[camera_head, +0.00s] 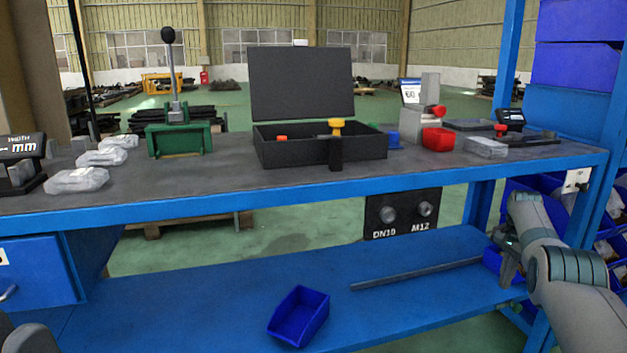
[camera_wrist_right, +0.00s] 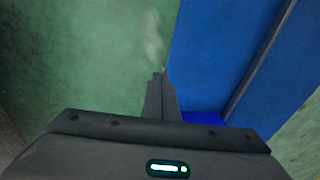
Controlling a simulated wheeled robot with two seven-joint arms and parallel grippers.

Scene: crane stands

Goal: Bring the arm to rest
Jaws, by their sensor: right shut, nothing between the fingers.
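My right arm (camera_head: 567,270) comes in from the right edge, beside the right end of the blue workbench. Its gripper (camera_head: 508,270) points down near the front of the lower shelf. In the right wrist view the two fingers (camera_wrist_right: 160,78) are together with nothing between them. The blue lower shelf (camera_wrist_right: 225,50) and green floor show beyond them. A grey rounded part, perhaps of my left arm, shows at the bottom left corner of the head view. My left gripper is out of view.
The bench top (camera_head: 230,183) bears an open black case (camera_head: 290,153), a green press (camera_head: 180,140), a red bin (camera_head: 437,139) and clear bags. The lower shelf holds a blue bin (camera_head: 299,316), a long bar (camera_head: 415,274) and another blue bin near my right gripper. Blue racks stand at right.

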